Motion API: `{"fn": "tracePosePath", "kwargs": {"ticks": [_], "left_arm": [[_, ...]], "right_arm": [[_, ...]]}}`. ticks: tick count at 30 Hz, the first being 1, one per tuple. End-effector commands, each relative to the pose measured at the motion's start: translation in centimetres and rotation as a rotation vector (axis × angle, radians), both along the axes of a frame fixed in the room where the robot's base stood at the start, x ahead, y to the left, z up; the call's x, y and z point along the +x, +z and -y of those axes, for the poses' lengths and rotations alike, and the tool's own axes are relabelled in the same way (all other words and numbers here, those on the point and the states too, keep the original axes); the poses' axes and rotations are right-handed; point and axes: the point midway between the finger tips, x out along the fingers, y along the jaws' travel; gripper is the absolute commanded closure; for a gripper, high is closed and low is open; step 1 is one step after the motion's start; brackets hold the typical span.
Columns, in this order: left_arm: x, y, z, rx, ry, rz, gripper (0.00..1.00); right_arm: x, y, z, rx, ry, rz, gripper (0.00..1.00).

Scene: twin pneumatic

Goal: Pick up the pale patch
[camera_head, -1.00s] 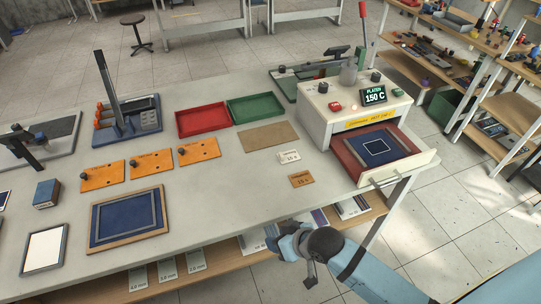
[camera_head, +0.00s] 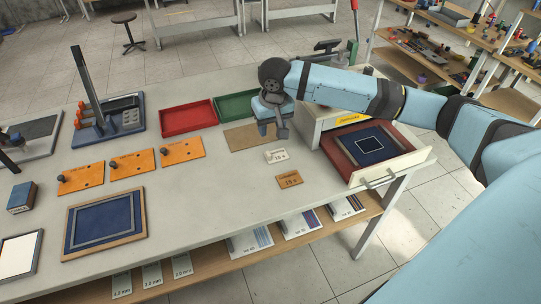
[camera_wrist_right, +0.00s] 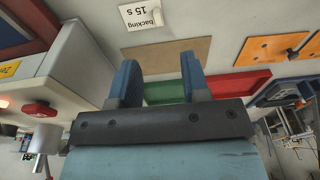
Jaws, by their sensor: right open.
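I cannot make out for certain which thing is the pale patch. A dark blue square with a pale outline (camera_head: 370,144) lies on the blue sheet in the open red drawer (camera_head: 340,158) of the press. A white panel in a dark frame (camera_head: 17,257) lies at the table's lower left. My left gripper is not in view.
The press (camera_head: 312,132) is partly hidden behind my right arm. A red tray (camera_head: 188,118) and a green tray (camera_head: 234,105) stand at the back. A blue framed board (camera_head: 105,222) lies at front left.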

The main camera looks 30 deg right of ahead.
Motion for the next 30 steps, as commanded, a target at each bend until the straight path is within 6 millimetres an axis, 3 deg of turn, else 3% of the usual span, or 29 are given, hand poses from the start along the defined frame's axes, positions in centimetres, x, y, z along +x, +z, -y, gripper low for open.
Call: {"fn": "tracePosePath", "kwargs": {"ticks": [5,15,23,30], "left_arm": [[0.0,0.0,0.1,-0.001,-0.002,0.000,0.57],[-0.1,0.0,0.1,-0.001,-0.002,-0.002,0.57],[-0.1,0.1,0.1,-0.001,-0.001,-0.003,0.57],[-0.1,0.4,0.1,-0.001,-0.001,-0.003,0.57]], "right_arm": [[0.4,-0.3,1.0,-0.009,-0.035,-0.013,0.57],[1.2,-6.5,1.1,-0.009,-0.032,-0.011,0.57],[1.5,-8.5,1.1,-0.010,-0.032,-0.011,0.57],[2.4,-11.9,1.0,-0.011,-0.030,-0.010,0.57]]}}
